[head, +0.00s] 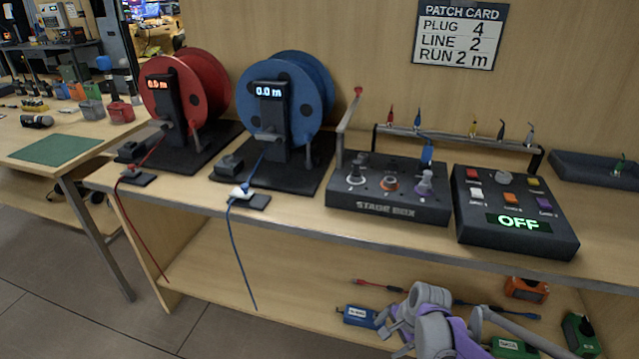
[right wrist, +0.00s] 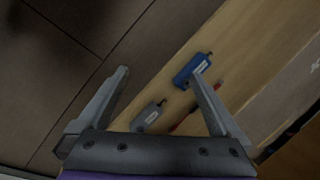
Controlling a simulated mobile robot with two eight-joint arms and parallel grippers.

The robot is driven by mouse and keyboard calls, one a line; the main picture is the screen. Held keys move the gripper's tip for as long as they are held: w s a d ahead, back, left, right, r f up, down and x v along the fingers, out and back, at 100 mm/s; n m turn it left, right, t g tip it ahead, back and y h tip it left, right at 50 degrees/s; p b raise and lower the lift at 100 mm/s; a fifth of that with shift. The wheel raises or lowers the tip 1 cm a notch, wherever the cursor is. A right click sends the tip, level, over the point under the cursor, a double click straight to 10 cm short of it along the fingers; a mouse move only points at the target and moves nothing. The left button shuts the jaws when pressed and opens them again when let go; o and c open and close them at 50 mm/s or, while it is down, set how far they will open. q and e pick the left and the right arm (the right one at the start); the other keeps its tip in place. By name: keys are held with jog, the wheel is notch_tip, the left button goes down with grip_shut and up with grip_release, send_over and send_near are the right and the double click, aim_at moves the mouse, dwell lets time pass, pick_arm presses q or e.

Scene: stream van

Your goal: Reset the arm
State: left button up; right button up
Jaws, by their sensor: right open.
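My right arm comes in at the bottom of the head view, over the lower shelf in front of the bench. In the right wrist view my right gripper (right wrist: 159,76) has its two fingers spread wide with nothing between them. It points down over the shelf edge and the dark floor. A blue box (right wrist: 191,70) lies close by the right finger, and a grey box (right wrist: 148,115) shows between the fingers. The blue box also shows in the head view (head: 358,316) on the lower shelf. My left gripper is not in view.
On the bench stand a red reel (head: 200,85), a blue reel (head: 285,95), a stage box (head: 388,192) and a switch panel (head: 512,215) reading OFF. A patch card (head: 458,35) hangs behind. An orange box (head: 527,289) and green boxes sit on the lower shelf.

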jog(key=s+r+n+h, duration=0.1)
jog(key=s+r+n, duration=0.6)
jog(key=s, duration=0.5)
jog(key=s+r+n+t+h, duration=0.15)
jog(key=s+n, duration=0.45)
jog(key=s, duration=0.9)
pick_arm(q)
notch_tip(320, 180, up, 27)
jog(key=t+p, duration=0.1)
jog(key=p, duration=2.3)
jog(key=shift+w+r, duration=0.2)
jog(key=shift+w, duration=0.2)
pick_arm(e)
notch_tip(320, 180, up, 28)
jog(key=w+t, duration=0.1)
jog(key=shift+w+f+t, duration=0.25)
jog(key=shift+w+t, duration=0.05)
jog(key=shift+t, duration=0.05)
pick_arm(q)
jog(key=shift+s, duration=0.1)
pick_arm(e)
jog(key=shift+s, duration=0.1)
